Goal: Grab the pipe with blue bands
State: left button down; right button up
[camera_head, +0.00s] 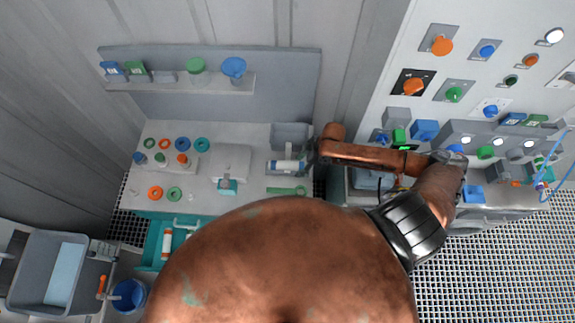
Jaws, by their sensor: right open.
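A white pipe with blue bands (288,166) lies in a grey holder near the right end of the workbench. My right arm reaches in from the right and its forearm runs left to the bench. My right gripper (316,163) is dark, small and partly hidden at the end of that arm. It is open, just right of the pipe's right end. I cannot tell whether it touches the pipe. My left gripper is not in view.
The workbench (255,143) holds coloured rings, small fittings and a grey bin (290,136). A teal tray (152,247) below holds a pipe with orange bands (167,243). A control panel (385,122) with knobs stands right.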

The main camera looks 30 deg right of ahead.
jog(key=shift+c, duration=0.3)
jog(key=c, duration=1.2)
jog(key=shift+r, duration=0.1)
